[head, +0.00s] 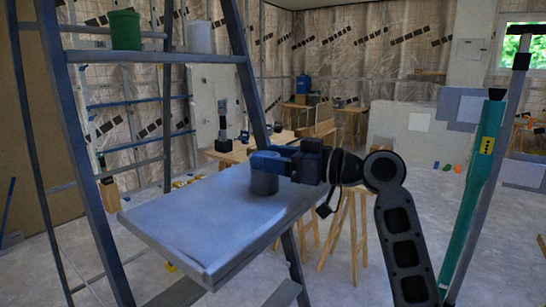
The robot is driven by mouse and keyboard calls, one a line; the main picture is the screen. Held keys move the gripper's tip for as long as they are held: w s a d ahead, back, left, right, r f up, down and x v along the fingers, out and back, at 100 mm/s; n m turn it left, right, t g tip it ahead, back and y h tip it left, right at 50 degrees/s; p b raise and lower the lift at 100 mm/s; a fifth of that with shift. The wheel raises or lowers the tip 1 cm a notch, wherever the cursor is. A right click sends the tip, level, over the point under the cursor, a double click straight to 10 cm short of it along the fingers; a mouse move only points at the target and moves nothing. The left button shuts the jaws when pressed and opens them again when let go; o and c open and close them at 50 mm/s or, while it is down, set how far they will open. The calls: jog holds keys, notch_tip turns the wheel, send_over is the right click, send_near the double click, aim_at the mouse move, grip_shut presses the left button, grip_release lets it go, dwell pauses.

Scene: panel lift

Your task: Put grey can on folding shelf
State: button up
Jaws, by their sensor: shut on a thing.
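The grey can (264,179) is upright at the far right part of the folding shelf. The folding shelf (185,232) is a flat grey panel that sticks out from the ladder frame. My gripper (266,160) comes from the right and is shut on the can's upper part. Its fingers hide the top of the can. The can's base looks to be on or just over the panel; I cannot tell if it touches.
The blue-grey ladder frame (85,150) stands at the left, with a green can (125,30) and a pale can (199,37) on its upper shelf. A teal level (479,170) leans at the right. Wooden trestles stand behind. The panel's front and left are bare.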

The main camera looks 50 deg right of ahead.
jog(key=shift+f, duration=0.1)
jog(key=o, duration=1.2)
jog(key=shift+r, duration=0.3)
jog(key=b+v, duration=0.2)
jog(key=v, duration=1)
jog(key=shift+f+b, duration=0.1)
jog(key=shift+b, duration=0.2)
